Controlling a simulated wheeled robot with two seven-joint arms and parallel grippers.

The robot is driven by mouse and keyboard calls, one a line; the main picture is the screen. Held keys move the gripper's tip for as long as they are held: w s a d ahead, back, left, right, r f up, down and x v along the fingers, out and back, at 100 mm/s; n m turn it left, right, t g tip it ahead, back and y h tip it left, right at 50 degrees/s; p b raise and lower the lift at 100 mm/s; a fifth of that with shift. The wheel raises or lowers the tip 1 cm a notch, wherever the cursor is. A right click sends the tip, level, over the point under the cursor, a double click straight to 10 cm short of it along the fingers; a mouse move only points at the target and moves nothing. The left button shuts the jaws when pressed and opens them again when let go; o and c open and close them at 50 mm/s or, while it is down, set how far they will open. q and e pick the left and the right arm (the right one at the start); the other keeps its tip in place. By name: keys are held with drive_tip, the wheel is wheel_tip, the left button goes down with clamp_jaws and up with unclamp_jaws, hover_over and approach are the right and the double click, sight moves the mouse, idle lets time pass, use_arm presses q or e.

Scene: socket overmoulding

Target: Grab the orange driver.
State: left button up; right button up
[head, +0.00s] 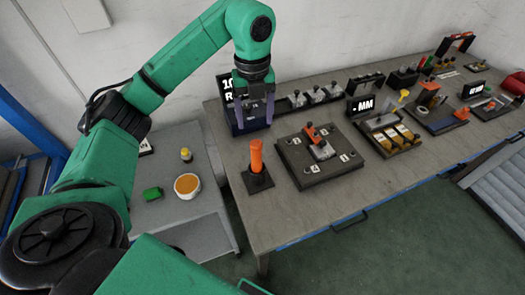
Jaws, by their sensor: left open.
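The orange driver (256,156) stands upright in a dark square base (257,181) near the left front corner of the grey workbench (290,215). My left gripper (256,122) points down with its two fingers apart and nothing visible between them. In the picture it is just above the driver's top and in front of a dark box with a display. It is apart from the driver; the exact gap in depth is hard to tell. My right gripper is not in view.
Right of the driver lies a dark plate (345,170) with an orange-and-grey clamp (319,142). Further right are several fixtures and displays. A lower side table (165,215) on the left holds an orange-filled bowl (187,186), a green block (152,193) and a small yellow-topped bottle (186,155).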

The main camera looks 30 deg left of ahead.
use_arm(q)
drive_tip(key=p, duration=0.1)
hover_over(257, 154)
drive_tip(key=a, duration=0.1)
drive_tip(key=f, duration=0.5)
drive_tip(key=shift+w+f, duration=0.2)
drive_tip(key=shift+w, duration=0.2)
drive_tip(key=f+p, duration=0.4)
drive_tip(key=f, duration=0.4)
drive_tip(key=shift+w+f, duration=0.15)
drive_tip(key=shift+w, duration=0.05)
drive_tip(key=shift+f, duration=0.2)
clamp_jaws()
drive_tip(key=shift+w, duration=0.1)
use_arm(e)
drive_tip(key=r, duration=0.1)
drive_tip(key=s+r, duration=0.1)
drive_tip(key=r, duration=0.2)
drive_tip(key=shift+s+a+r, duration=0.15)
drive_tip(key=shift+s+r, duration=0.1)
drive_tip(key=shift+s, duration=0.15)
use_arm(q)
drive_tip(key=shift+r, duration=0.1)
